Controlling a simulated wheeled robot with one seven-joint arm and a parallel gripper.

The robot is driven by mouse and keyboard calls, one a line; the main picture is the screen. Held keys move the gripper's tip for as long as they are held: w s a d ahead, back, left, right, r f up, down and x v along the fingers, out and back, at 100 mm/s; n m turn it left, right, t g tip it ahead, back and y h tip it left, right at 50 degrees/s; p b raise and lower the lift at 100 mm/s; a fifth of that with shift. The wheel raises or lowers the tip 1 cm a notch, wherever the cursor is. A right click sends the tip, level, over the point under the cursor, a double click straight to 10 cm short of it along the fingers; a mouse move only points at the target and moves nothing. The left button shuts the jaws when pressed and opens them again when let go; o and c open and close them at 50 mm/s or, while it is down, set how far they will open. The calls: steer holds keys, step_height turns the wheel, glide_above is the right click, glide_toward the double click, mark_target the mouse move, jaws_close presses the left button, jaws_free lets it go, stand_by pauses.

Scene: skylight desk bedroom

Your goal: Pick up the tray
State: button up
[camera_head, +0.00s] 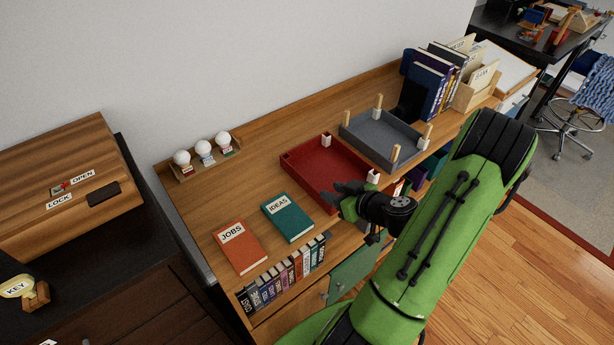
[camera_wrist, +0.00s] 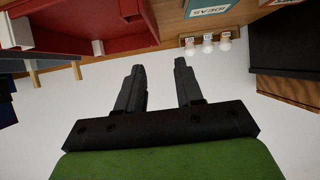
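A red tray (camera_head: 310,174) with white corner blocks sits on the wooden desk. It also shows at the top left of the wrist view (camera_wrist: 130,38). A grey tray (camera_head: 382,137) with wooden corner posts stands to its right. My gripper (camera_head: 342,196) is beside the red tray's near edge in the head view and covers part of that edge. In the wrist view my gripper (camera_wrist: 158,65) has its two dark fingers apart, with nothing between them. I cannot tell whether it touches the tray.
A green IDEAS book (camera_head: 288,217) and an orange JOBS book (camera_head: 240,247) lie left of the red tray. A rack of white bulbs (camera_head: 204,150) stands behind them. Upright books (camera_head: 432,80) fill the desk's far right. A wooden box (camera_head: 62,180) is at left.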

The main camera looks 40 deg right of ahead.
mark_target(304, 179)
steer(key=p+x, duration=0.1)
steer(key=x, duration=0.4)
steer(key=p+x, duration=0.1)
steer(key=x, duration=0.4)
steer(key=d+p+x, duration=0.1)
steer(key=x, duration=0.5)
steer(key=shift+s, duration=0.15)
steer(key=shift+c, duration=0.4)
jaws_close()
